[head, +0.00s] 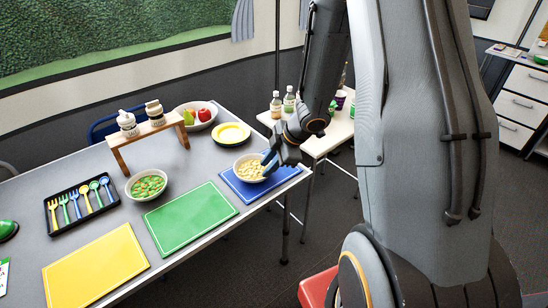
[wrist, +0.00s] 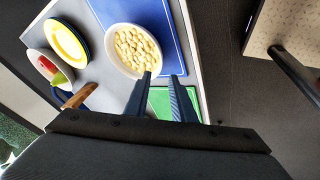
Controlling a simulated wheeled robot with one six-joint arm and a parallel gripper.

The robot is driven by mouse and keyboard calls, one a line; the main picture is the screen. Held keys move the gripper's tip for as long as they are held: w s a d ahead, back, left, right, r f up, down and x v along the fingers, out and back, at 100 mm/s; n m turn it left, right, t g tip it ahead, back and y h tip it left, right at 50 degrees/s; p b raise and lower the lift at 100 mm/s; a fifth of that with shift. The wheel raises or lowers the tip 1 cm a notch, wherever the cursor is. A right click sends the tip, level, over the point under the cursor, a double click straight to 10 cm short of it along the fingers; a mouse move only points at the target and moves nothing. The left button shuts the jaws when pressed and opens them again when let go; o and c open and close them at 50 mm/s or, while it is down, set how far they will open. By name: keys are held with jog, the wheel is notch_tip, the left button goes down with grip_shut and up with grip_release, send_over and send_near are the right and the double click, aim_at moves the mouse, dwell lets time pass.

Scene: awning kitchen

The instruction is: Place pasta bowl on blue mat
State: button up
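The white pasta bowl (head: 246,172), full of pale pasta, appears to rest on the blue mat (head: 284,175), toward its left part in the head view. In the wrist view the bowl (wrist: 133,48) lies over the blue mat (wrist: 172,38). My gripper (head: 270,161) is at the bowl's right rim. In the wrist view my gripper (wrist: 160,75) has its two fingers apart, with a gap between the tips. The left fingertip overlaps the bowl's near rim; whether it touches cannot be told.
A green mat (head: 190,217) and a yellow mat (head: 95,270) lie along the table. A vegetable bowl (head: 147,185), cutlery tray (head: 82,202), yellow plates (head: 231,134), fruit bowl (head: 196,116) and wooden rack with jars (head: 148,137) stand around. A side table with bottles (head: 289,100) is behind my arm.

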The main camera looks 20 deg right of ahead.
jog(key=s+d+r+m+h, duration=0.3)
jog(key=d+r+m+h, duration=0.1)
jog(key=r+m, duration=0.5)
jog(key=s+a+r+m+g, duration=0.1)
jog(key=s+a+r+m, duration=0.1)
jog(key=s, duration=0.5)
jog(key=s+a+r+m+g, duration=0.1)
jog(key=s+a+m+g, duration=0.1)
jog(key=s+a+m, duration=0.3)
jog(key=shift+s+a+r+p, duration=0.35)
jog(key=shift+s+a+r, duration=0.1)
jog(key=shift+s, duration=0.5)
jog(key=shift+a, duration=0.15)
